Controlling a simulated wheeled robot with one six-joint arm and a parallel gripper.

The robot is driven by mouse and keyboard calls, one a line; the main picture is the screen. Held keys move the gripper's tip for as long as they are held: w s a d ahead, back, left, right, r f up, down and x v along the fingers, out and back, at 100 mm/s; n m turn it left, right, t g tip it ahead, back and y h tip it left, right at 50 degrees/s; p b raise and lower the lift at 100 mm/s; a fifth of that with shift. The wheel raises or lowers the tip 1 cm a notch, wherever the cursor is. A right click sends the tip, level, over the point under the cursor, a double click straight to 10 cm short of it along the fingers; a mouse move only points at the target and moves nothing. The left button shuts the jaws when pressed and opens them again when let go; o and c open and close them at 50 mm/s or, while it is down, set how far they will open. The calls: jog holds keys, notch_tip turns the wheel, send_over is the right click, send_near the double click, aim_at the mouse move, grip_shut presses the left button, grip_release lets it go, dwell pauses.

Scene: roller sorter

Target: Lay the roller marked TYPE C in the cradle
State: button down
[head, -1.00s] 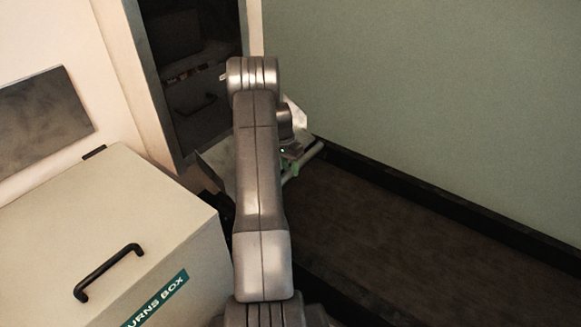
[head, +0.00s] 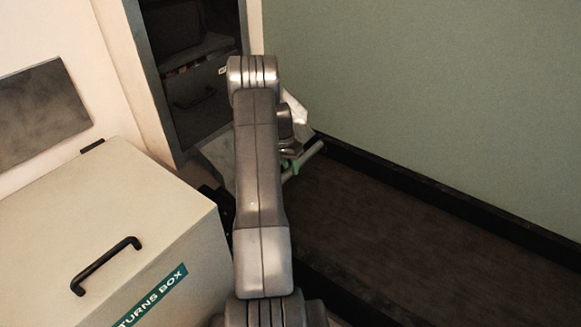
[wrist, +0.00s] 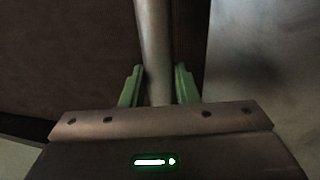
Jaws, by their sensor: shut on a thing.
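My gripper (wrist: 157,84) has green fingers and is shut on a roller (wrist: 155,45), a plain pale grey rod running up the wrist view between them. In the head view the roller's end (head: 313,150) juts out right of my arm, beside a green finger (head: 289,170). My arm hides most of the roller and gripper there. No TYPE C marking is readable on the part that shows. I cannot make out a cradle in either view.
A cream returns box (head: 70,225) with a black handle stands at the left. Behind it is a dark open cabinet (head: 195,100). A green wall (head: 430,100) and dark brown surface (head: 400,235) lie to the right. A pale surface (wrist: 265,60) fills the wrist view's right side.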

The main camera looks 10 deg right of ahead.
aim_at(290, 175)
jog(key=shift+f, duration=0.2)
jog(key=shift+s+a+f+b, duration=0.15)
jog(key=shift+f+b, duration=0.5)
jog(key=shift+f, duration=0.5)
jog(key=shift+s+f, duration=0.2)
jog(key=shift+f, duration=0.15)
jog(key=c, duration=1.1)
grip_release()
jog(key=shift+f, duration=0.1)
jog(key=shift+o, duration=0.3)
jog(key=shift+w+r, duration=0.2)
jog(key=shift+r, duration=0.05)
jog(key=shift+w+r, duration=0.1)
